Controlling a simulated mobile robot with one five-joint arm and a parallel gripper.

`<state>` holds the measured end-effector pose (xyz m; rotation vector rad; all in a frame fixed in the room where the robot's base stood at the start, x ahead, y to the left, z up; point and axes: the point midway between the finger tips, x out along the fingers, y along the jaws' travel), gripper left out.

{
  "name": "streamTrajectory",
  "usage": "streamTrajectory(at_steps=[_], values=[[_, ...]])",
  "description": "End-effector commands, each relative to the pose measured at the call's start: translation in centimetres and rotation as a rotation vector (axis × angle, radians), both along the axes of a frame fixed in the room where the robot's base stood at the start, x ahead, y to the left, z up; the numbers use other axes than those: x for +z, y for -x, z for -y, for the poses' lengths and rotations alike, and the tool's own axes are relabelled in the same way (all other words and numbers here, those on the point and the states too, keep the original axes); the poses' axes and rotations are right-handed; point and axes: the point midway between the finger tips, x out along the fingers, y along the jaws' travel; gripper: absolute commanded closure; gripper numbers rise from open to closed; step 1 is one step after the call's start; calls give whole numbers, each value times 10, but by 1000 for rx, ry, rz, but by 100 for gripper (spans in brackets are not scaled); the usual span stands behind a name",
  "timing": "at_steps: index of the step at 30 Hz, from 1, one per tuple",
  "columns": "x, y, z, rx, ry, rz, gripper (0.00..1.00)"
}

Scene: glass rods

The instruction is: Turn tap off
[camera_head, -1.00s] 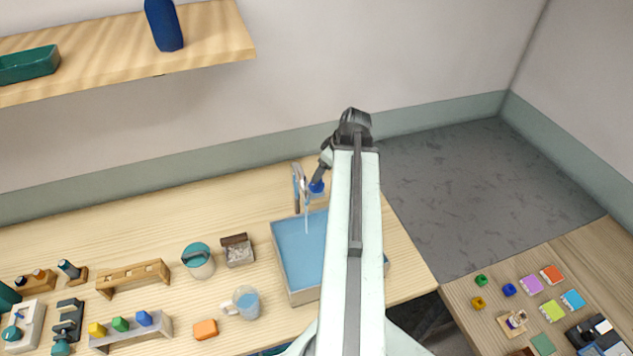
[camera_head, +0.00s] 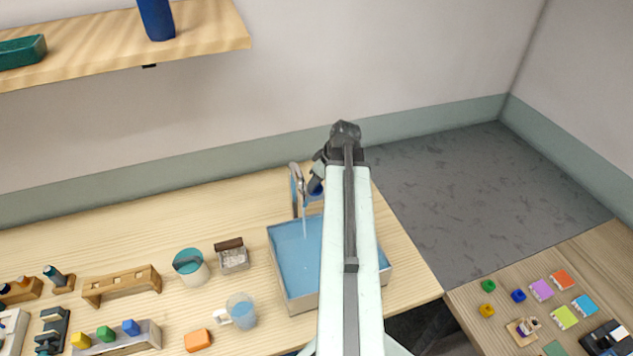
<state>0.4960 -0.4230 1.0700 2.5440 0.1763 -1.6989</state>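The metal tap (camera_head: 295,189) stands at the back edge of the sink basin (camera_head: 279,272), near the middle of the picture. A thin stream of water (camera_head: 304,222) runs from its spout into the blue water in the basin. A blue tap handle (camera_head: 315,188) shows just right of the spout. My gripper (camera_head: 317,181) is at the end of my arm, beside the blue handle. It is small and partly hidden by my arm, so I cannot tell whether its fingers are open or touch the handle. My arm also covers the basin's right part.
A clear mug of water (camera_head: 241,311), an orange block (camera_head: 198,340), a small box (camera_head: 233,258) and a teal-topped cup (camera_head: 190,266) stand left of the basin. A wooden shelf (camera_head: 215,35) hangs above left. The floor behind right is clear.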

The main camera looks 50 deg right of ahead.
Motion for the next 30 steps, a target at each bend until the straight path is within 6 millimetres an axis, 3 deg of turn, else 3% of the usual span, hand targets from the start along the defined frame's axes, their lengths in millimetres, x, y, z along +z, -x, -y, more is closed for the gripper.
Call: streamTrajectory(at_steps=[8, 30], values=[[0, 0, -2, -86, -2, 0, 93], [0, -2, -4, -583, -1, 0, 93]])
